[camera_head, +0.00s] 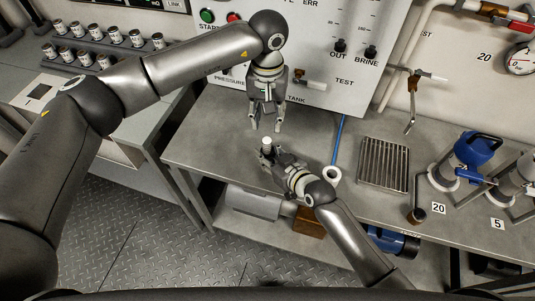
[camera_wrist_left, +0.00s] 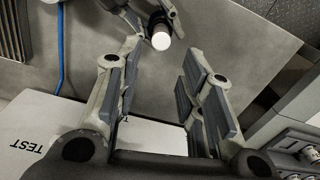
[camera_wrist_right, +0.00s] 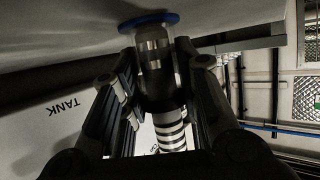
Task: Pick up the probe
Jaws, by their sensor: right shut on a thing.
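The probe, as it appears, is a slim upright cylinder with a white top (camera_head: 267,142) at the front of the steel bench. My right gripper (camera_head: 270,160) is shut on it from the front right. In the left wrist view its white end (camera_wrist_left: 161,41) shows between the other gripper's fingers. In the right wrist view its body (camera_wrist_right: 155,60) is between the fingers, with a blue disc (camera_wrist_right: 148,22) at the bench end. I cannot tell whether it is clear of the bench. My left gripper (camera_head: 265,125) is open and empty, pointing down just behind and above it.
A white ring (camera_head: 332,175) lies right of my right gripper, near a blue cable (camera_head: 341,138). A slatted grate (camera_head: 384,163) and a blue-topped device (camera_head: 475,150) stand farther right. The control panel (camera_head: 335,85) rises behind. The bench's left part (camera_head: 205,150) is clear.

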